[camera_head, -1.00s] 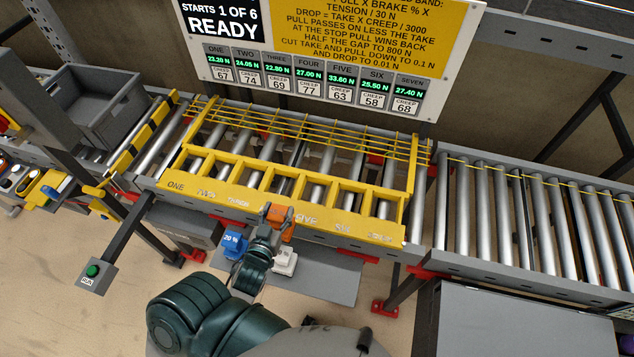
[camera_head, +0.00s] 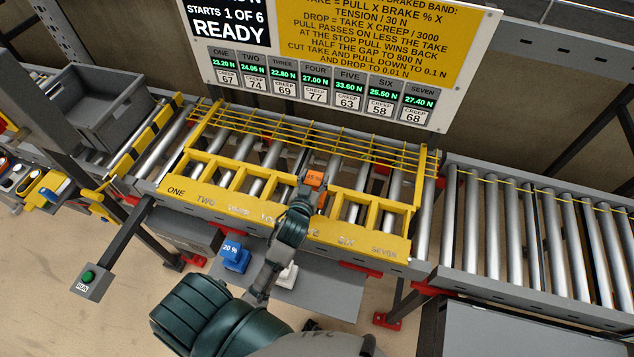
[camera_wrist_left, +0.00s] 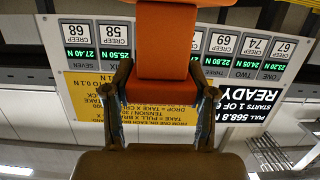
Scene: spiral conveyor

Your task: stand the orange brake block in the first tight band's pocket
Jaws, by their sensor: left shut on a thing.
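The orange brake block (camera_head: 315,179) is held upright by my left gripper (camera_head: 308,194), above the yellow pocket rack (camera_head: 230,205) around pockets four and five. My arm hides part of the lettering and the pockets there. In the left wrist view the orange block (camera_wrist_left: 165,50) sits between the two fingers of the left gripper (camera_wrist_left: 165,92). Whether the block touches the rack cannot be told. The sign (camera_head: 370,50) shows READY and tension readings for seven bands, with five the highest at 33.60 N. My right gripper is not in view.
A blue 20 % block (camera_head: 235,256) and a white block (camera_head: 286,275) stand on the grey shelf (camera_head: 330,290) before the rack. Yellow bands (camera_head: 330,137) run over the rollers behind the pockets. A green RUN button (camera_head: 89,276) is at lower left. A grey bin (camera_head: 100,110) stands at left.

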